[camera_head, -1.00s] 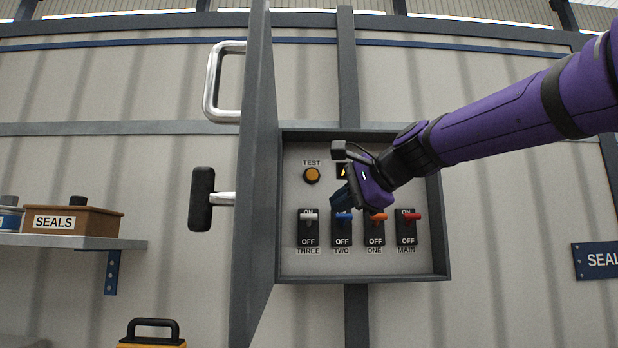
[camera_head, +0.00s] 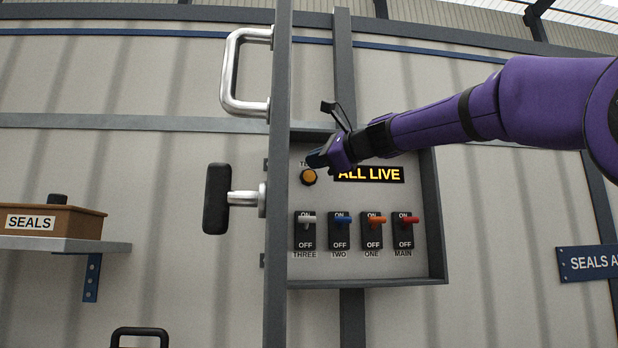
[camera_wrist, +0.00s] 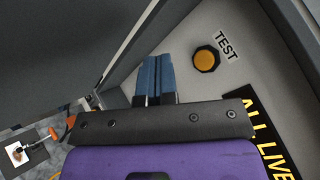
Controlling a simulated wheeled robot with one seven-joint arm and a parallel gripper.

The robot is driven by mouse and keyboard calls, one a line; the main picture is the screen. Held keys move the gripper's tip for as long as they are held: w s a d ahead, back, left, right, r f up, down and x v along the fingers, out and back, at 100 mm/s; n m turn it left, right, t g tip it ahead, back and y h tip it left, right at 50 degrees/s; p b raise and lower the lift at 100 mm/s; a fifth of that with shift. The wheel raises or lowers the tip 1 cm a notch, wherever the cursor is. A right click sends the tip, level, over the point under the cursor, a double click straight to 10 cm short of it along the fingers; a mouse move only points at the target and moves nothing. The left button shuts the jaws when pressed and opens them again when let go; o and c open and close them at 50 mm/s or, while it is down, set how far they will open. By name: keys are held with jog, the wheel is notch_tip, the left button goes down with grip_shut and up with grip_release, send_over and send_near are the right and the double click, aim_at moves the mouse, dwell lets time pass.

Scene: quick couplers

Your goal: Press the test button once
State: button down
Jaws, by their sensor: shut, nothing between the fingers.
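The round orange test button (camera_head: 308,177) sits at the upper left of the switch panel, under a "TEST" label. My gripper (camera_head: 318,158) is shut and empty, its fingertips just above the button in the head view and partly over the label. In the wrist view the shut blue fingers (camera_wrist: 152,78) point up the picture, and the button (camera_wrist: 206,59) is to their right, apart from them. Whether the fingertips touch the panel face cannot be told.
A lit "ALL LIVE" display (camera_head: 370,174) is right of the button. Below are white (camera_head: 305,219), blue (camera_head: 342,220), orange (camera_head: 376,220) and red (camera_head: 405,220) switch levers, all at ON. The open door (camera_head: 279,200) stands close on the left.

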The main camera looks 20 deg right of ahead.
jog(key=w+d, duration=0.1)
jog(key=w, duration=0.7)
jog(key=shift+w+d, duration=0.3)
jog(key=shift+d, duration=0.05)
jog(key=shift+w, duration=0.1)
dwell(1.8)
jog(key=shift+w+d, duration=0.1)
jog(key=shift+w, duration=0.2)
jog(key=shift+w+d, duration=0.1)
jog(key=shift+w, duration=0.35)
dwell(0.8)
jog(key=shift+s, duration=0.8)
jog(key=shift+a, duration=0.2)
jog(key=s, duration=0.3)
jog(key=s+a, duration=0.1)
jog(key=s, duration=0.1)
dwell(0.3)
